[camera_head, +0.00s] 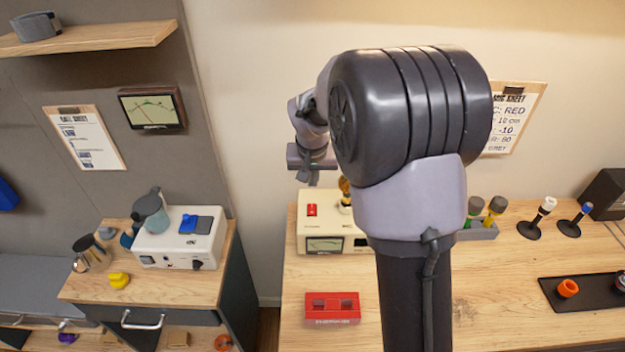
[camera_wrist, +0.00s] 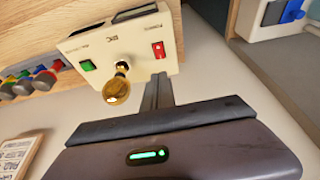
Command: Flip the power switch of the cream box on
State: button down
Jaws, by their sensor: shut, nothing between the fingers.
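The cream box (camera_head: 312,233) stands on the wooden bench; it also shows in the wrist view (camera_wrist: 137,68). Its top carries a red rocker switch (camera_head: 312,210), which shows in the wrist view (camera_wrist: 158,50) below small lettering too blurred to read surely. A green switch (camera_wrist: 87,65) and a gold knob (camera_wrist: 117,88) share that face. A meter (camera_head: 325,244) is on the front. My gripper (camera_head: 312,178) is shut and empty, above the box. In the wrist view its fingertips (camera_wrist: 158,80) point at the box near the red switch, and contact cannot be told.
A red box (camera_head: 333,308) sits in front of the cream box. My arm hides the middle of the bench. A white box (camera_head: 180,245) stands on the left cabinet. Several coloured-ended tools (camera_head: 496,207) stand at right. The wall is close behind the bench.

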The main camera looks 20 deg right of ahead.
aim_at(312, 204)
jog(key=p, duration=0.2)
jog(key=w+p, duration=0.1)
jog(key=p, duration=0.1)
jog(key=shift+d+r, duration=0.25)
jog(key=x, duration=1.3)
jog(key=shift+s+a+f, duration=0.1)
jog(key=shift+s, duration=0.1)
jog(key=shift+f, duration=0.4)
